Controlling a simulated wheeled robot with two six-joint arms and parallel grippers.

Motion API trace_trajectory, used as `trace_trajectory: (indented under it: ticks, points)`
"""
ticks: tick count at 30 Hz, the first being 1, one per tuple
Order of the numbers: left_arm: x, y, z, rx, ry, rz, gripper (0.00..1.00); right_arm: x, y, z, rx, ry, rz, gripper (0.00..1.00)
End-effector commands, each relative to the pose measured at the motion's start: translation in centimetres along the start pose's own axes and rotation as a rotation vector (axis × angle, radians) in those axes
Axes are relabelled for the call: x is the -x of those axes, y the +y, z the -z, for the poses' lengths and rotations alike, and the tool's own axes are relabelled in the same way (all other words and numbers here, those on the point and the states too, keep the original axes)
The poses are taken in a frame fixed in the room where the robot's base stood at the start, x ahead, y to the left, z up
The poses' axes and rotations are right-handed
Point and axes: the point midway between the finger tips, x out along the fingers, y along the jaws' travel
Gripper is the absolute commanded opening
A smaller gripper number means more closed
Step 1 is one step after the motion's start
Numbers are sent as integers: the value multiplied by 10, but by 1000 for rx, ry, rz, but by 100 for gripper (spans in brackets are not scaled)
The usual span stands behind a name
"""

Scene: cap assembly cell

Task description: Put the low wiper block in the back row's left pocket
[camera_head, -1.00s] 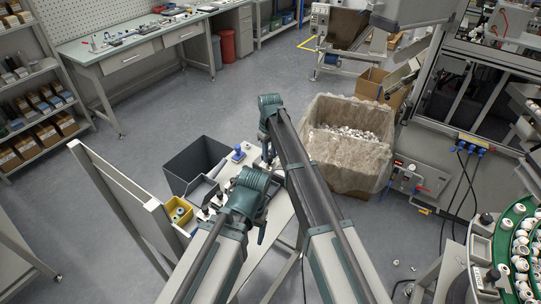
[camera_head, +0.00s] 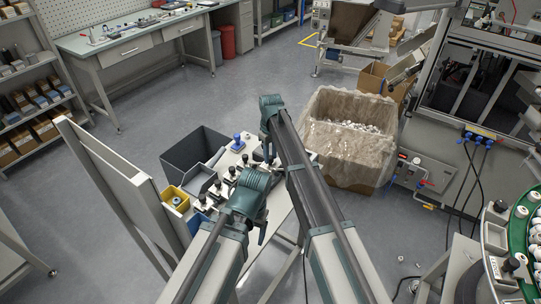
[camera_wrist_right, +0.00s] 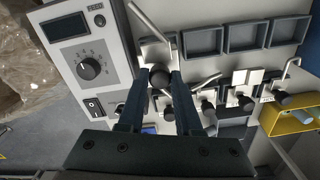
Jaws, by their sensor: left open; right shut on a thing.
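My right gripper (camera_wrist_right: 158,88) is shut on a part with a round black knob (camera_wrist_right: 159,77), seemingly the low wiper block. A pale plate and metal rods show just beyond the knob; I cannot tell whether they belong to the same part. Three shallow grey pockets (camera_wrist_right: 203,42) lie in a row on the pale table to the upper right in the right wrist view. I cannot tell which is the back row's left one. In the head view my left gripper (camera_head: 258,222) is low over the table, mostly hidden by its own wrist, and open.
Several black-knobbed parts (camera_wrist_right: 240,96) stand right of my right gripper. A yellow bin (camera_wrist_right: 298,121) is at the right, and a control box with a dial (camera_wrist_right: 88,66) at the left. In the head view a dark open box (camera_head: 193,152) and a lined crate (camera_head: 350,155) flank the table.

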Motion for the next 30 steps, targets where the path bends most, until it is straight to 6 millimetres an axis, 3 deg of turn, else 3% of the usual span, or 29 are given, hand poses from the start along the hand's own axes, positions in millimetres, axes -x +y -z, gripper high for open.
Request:
trace_trajectory:
  ticks: [30]
  points:
    - [-15, 1, 1, 0, 0, 0, 74, -15, 0, 0, 0, 0, 0, 0]
